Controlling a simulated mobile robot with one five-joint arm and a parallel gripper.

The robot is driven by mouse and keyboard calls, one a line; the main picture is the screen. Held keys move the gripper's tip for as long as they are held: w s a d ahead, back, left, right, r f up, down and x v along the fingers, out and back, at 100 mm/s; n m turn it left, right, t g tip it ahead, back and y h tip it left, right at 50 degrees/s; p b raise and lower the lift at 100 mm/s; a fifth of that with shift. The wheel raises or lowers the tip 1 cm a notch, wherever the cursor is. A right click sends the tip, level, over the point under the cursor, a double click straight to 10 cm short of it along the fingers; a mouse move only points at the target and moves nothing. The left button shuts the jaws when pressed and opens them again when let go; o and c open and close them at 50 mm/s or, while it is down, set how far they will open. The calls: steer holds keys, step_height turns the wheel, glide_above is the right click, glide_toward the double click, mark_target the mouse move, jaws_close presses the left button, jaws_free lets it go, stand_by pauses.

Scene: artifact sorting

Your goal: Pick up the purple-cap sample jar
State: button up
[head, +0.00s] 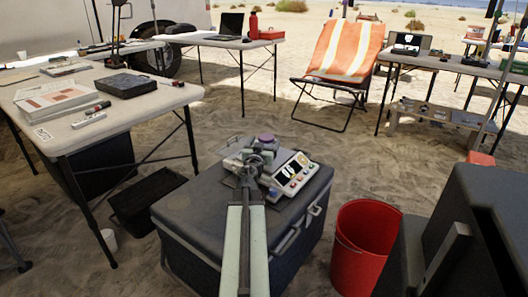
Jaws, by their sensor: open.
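The purple-cap sample jar (266,138) stands on top of a dark grey storage case (185,222). Only its purple cap shows clearly; its body is largely hidden behind my gripper and other small items. My gripper (256,158) is over the case top, just in front of the jar in the picture. It is open. I cannot tell whether the fingers are beside the jar or short of it.
A red bucket (366,245) stands right of the case. A folding table (60,133) is at left. An orange-striped chair (342,52) stands behind on open sand.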

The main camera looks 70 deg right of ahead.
mark_target(268, 135)
steer(key=d, duration=0.4)
steer(key=w+d, duration=0.1)
steer(key=d, duration=0.1)
steer(key=shift+d, duration=0.4)
steer(key=shift+a, duration=0.1)
steer(key=c, duration=1.4)
